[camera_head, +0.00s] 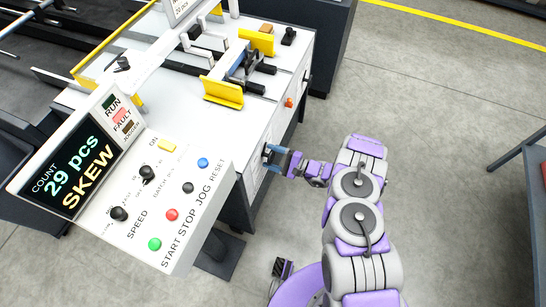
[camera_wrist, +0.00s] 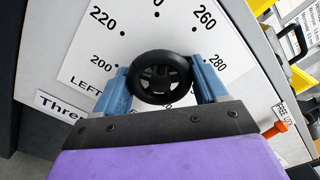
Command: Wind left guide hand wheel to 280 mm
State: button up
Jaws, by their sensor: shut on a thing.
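The left guide hand wheel (camera_wrist: 160,54) is a black round wheel in the middle of the wrist view. It sits on a white dial plate (camera_wrist: 85,65) with marks 200, 220, 260 and 280 showing; the text "LEFT" is partly covered. My gripper (camera_wrist: 160,80) has its blue fingers shut on the wheel, one on each side. In the head view my gripper (camera_head: 277,157) is at the side panel of the machine, and the wheel is mostly hidden there. A pointer or the current reading cannot be made out.
An orange knob (camera_wrist: 274,130) with a "FREE" label is right of the dial. The control panel (camera_head: 150,190) reads "29 pcs SKEW". Yellow guides (camera_head: 224,92) stand on the machine top. The floor to the right is open, with a dark table (camera_head: 535,160) at the edge.

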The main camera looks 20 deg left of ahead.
jog(key=o, duration=1)
jog(key=shift+a+f, duration=0.1)
jog(key=shift+a, duration=0.2)
jog(key=d+p, duration=0.1)
jog(key=d, duration=0.4)
jog(key=d+p, duration=0.1)
jog(key=d, duration=0.5)
jog(key=s+d+p, duration=0.1)
jog(key=d, duration=0.5)
jog(key=shift+s+d, duration=0.1)
jog(key=shift+d, duration=0.15)
